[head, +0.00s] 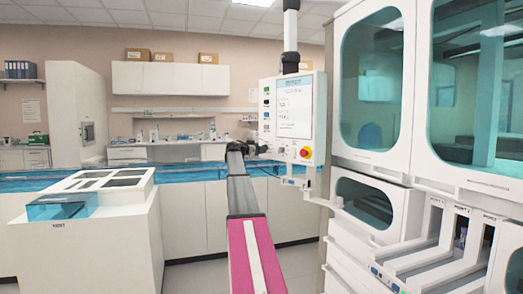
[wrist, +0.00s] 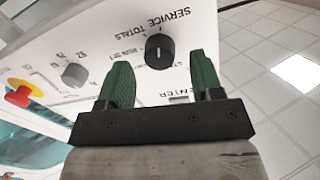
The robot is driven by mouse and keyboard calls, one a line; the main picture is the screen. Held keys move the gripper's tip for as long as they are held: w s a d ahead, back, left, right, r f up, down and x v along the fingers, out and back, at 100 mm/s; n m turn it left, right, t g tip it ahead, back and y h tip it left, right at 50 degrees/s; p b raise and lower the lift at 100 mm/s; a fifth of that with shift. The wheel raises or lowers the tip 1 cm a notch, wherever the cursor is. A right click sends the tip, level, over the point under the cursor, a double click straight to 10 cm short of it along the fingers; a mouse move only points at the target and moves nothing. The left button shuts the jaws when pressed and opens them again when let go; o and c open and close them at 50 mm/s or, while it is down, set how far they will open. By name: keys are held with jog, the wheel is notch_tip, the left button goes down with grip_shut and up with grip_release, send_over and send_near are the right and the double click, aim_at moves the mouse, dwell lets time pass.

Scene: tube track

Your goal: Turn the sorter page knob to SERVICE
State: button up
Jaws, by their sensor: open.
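The sorter's control panel (head: 293,105) hangs on a post in the head view. Its lower face, upside down, fills much of the wrist view. A black round page knob (wrist: 159,48) with a pale pointer line stands under the words SERVICE and TOTALS. Other small labels beside it are hard to read. My gripper (wrist: 161,60) is open, with one green finger on each side of the knob in the picture. I cannot tell whether the fingers touch it, or which label the pointer marks. In the head view my gripper is small and dark, left of the panel.
A grey knob (wrist: 74,74) and a red stop button (wrist: 22,95) on yellow sit on the same panel. The stop button also shows in the head view (head: 305,152). A white sorter cabinet (head: 418,110) stands right of the panel; a blue track (head: 200,180) runs behind.

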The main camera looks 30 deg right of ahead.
jog(key=s+a, duration=0.1)
jog(key=a, duration=0.7)
jog(key=shift+s+a, duration=0.15)
jog(key=shift+a, duration=0.2)
